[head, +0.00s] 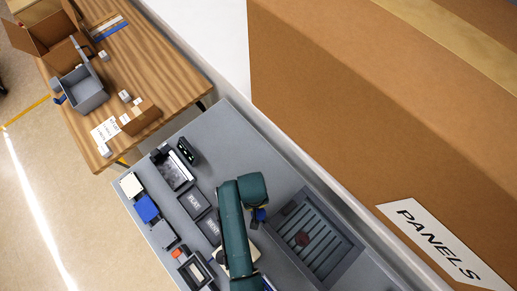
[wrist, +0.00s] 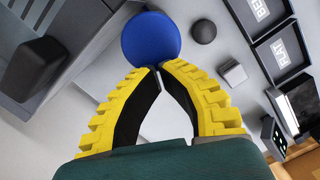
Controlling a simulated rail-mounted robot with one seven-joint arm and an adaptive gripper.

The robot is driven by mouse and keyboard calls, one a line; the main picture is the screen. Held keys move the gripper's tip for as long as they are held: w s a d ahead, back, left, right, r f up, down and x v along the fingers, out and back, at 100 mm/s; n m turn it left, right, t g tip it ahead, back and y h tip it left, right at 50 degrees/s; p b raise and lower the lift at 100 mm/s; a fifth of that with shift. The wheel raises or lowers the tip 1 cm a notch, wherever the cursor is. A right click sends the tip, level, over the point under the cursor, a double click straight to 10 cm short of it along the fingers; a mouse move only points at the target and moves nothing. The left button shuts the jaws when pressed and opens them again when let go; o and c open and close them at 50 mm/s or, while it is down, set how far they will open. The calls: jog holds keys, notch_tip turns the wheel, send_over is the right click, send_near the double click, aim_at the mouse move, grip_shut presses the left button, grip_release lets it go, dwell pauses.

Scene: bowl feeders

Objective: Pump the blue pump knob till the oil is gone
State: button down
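The blue pump knob (wrist: 150,38) is a round ball at the top middle of the wrist view. My gripper (wrist: 160,69) has yellow ridged fingers with dark inner pads. Its fingertips are together, right at the near edge of the knob; the knob lies beyond them, not between them. I cannot tell whether the tips touch it. In the head view a small blue spot, likely the knob (head: 260,214), shows beside my green arm, which hides most of my gripper. No oil can be made out for certain.
A grey slotted tray (head: 316,240) with a dark reddish piece (head: 302,238) lies right of my arm. Labelled dark trays (head: 195,203) and small blocks stand to the left. A wooden table (head: 135,75) with boxes is behind. A big brown PANELS box (head: 380,110) stands right.

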aim_at(259, 214)
notch_tip(259, 214, up, 11)
jog(key=w, duration=0.1)
jog(key=shift+a+r, duration=0.15)
jog(key=shift+w, duration=0.1)
dwell(1.6)
jog(key=s+f+p, duration=0.1)
jog(key=s+d+f+p, duration=0.1)
jog(key=s+p, duration=0.1)
jog(key=shift+s+f, duration=0.2)
jog(key=shift+f, duration=0.05)
jog(key=shift+f, duration=0.1)
jog(key=shift+s+f+b, duration=0.2)
jog(key=shift+f+b, duration=0.65)
jog(key=shift+f, duration=0.85)
jog(key=shift+s+f+b, duration=0.2)
jog(key=shift+f+b, duration=0.65)
jog(key=shift+f, duration=0.85)
